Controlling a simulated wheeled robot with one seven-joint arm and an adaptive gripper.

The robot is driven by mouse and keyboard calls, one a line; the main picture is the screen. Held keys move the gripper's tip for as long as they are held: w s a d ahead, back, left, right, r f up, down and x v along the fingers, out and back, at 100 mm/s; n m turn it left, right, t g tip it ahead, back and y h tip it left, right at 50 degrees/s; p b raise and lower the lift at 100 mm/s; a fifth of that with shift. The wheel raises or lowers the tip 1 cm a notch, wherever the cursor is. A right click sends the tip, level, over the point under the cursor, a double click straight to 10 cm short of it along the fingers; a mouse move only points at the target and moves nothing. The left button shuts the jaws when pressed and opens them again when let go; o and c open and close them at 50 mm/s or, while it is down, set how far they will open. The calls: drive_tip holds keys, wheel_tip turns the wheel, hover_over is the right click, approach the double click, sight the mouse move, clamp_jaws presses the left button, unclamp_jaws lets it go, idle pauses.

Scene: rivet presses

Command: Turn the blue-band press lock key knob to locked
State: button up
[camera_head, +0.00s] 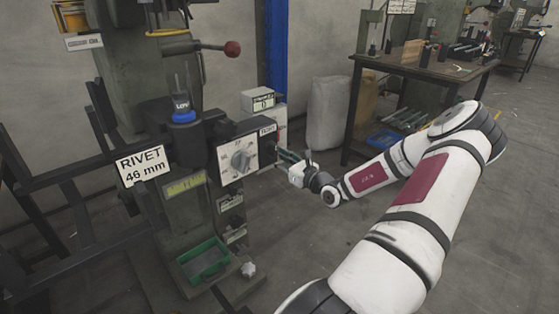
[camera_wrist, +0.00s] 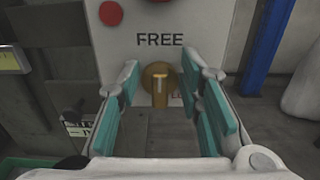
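The brass lock key knob (camera_wrist: 160,82) shows in the wrist view on a pale panel (camera_wrist: 215,25), below the word FREE. Its bar stands upright. Small red lettering beside its lower right is mostly hidden. My gripper (camera_wrist: 161,72) is open. Its teal-padded fingers stand left and right of the knob with a gap on each side. In the head view, my gripper (camera_head: 288,157) is at the right side of the press head, and the knob is hidden there. The press (camera_head: 140,75) has a blue band (camera_head: 183,117) on its front post.
A white dial panel (camera_head: 239,158) faces front, left of my gripper. A red button (camera_wrist: 110,13) sits above the knob. A green bin (camera_head: 203,262) is low on the press. A blue post (camera_head: 274,50) and workbench (camera_head: 425,68) stand behind. The floor at front right is clear apart from my arm.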

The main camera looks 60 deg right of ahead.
clamp_jaws()
drive_tip(key=shift+p, duration=0.4)
drive_tip(key=m+p, duration=0.4)
drive_tip(key=m, duration=0.2)
drive_tip(key=d+f+m+p, duration=0.1)
drive_tip(key=m+p, duration=0.4)
drive_tip(key=m, duration=0.1)
drive_tip(key=m+p, duration=0.5)
drive_tip(key=shift+s+d+f+m, duration=0.15)
drive_tip(key=shift+d+f+m, duration=0.1)
drive_tip(key=shift+m, duration=0.15)
